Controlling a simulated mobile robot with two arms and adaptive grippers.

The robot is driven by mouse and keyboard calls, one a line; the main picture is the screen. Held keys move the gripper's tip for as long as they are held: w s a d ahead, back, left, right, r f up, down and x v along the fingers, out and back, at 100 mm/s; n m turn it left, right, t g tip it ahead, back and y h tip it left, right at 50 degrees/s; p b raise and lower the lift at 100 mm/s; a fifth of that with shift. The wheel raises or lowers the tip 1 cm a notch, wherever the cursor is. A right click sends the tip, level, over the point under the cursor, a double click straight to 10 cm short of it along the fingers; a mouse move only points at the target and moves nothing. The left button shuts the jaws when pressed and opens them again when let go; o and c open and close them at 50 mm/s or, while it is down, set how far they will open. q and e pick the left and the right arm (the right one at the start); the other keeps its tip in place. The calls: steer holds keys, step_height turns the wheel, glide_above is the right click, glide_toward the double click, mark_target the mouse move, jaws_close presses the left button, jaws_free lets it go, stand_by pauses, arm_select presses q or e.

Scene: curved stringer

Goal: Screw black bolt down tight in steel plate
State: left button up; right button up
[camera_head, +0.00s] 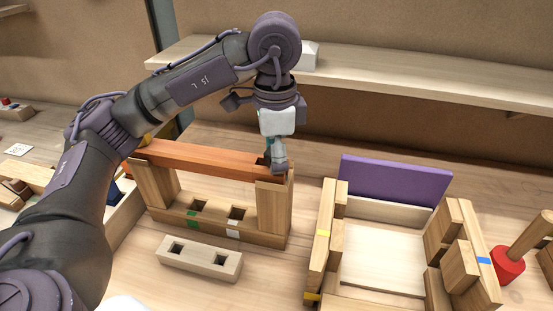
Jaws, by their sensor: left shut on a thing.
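My left gripper (277,165) points down at the right end of a reddish-brown wooden beam (205,157). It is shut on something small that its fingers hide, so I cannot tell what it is. The beam lies across a pale wooden stand (270,208) with two uprights. A small dark patch shows on the beam's end beside the fingers; I cannot tell if it is a hole or a bolt. I can make out no black bolt and no steel plate. My right gripper is not in view.
A pale block with two square holes (200,265) lies in front of the stand. To the right is a wooden frame (322,245) with a purple panel (395,180) behind it. A red-based wooden peg (508,265) stands far right. A shelf (400,75) runs behind.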

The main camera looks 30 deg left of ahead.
arm_select(q)
steer(key=shift+a+f, duration=0.1)
steer(key=n, duration=0.7)
steer(key=shift+w+f+n, duration=0.2)
steer(key=shift+w+n, duration=0.05)
steer(key=shift+n, duration=0.15)
steer(key=n, duration=0.2)
steer(key=s+n, duration=0.1)
steer(key=n, duration=0.1)
steer(key=shift+a+r, duration=0.1)
steer(key=shift+r, duration=0.1)
steer(key=shift+w+r, duration=0.1)
steer(key=shift+w+a+r+p, duration=0.15)
steer(key=shift+w+r+p, duration=0.05)
steer(key=shift+r+p, duration=0.4)
